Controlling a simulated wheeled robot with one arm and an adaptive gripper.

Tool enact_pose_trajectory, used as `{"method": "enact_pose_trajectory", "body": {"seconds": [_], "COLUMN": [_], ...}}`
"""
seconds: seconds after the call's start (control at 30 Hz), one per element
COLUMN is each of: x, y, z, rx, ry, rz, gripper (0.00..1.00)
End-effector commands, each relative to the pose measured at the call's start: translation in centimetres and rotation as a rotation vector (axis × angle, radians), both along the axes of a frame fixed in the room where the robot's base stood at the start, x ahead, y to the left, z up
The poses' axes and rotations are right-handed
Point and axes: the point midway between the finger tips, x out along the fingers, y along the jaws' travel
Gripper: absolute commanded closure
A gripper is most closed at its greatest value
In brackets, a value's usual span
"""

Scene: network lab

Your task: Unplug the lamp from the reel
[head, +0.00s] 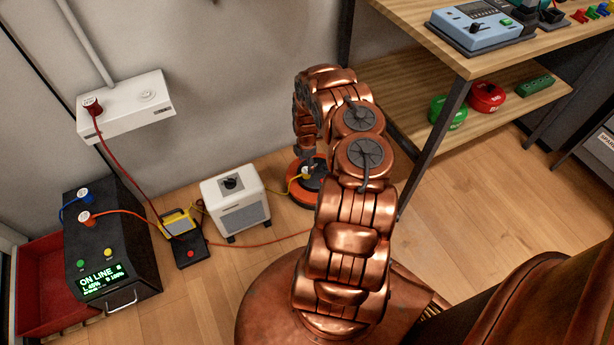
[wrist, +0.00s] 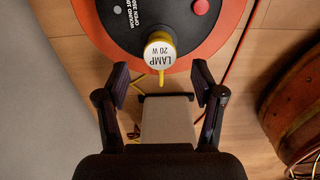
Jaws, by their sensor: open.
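The reel (wrist: 228,32), black with an orange rim, lies on the floor; in the head view it (head: 303,196) is partly hidden behind my arm. The lamp plug (wrist: 159,51), with a white top marked LAMP 20 W and a yellow cord, is seated in the reel. It also shows in the head view (head: 305,173). The lamp (head: 177,222), a yellow work light, stands on the floor to the left. My gripper (wrist: 161,84) is open and empty, its fingertips apart on either side just below the plug in the wrist view, not closed on it.
A white heater (head: 235,202) stands left of the reel. Further left are a black power unit (head: 110,240), a red bin (head: 45,290) and a wall socket box (head: 127,105). An orange cord (head: 265,242) crosses the floor. A workbench (head: 440,45) stands at the right.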

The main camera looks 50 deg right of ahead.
Motion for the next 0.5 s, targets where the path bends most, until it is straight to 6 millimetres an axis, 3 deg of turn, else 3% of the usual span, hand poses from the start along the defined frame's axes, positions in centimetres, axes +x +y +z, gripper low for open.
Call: {"method": "enact_pose_trajectory", "body": {"seconds": [0.03, 0.5], "x": [0.0, 0.1], "y": [0.0, -0.1], "z": [-1.1, -5.4], "rx": [0.0, -0.001], "ry": [0.0, -0.002], "rz": [0.0, 0.0], "gripper": [0.32, 0.32]}}
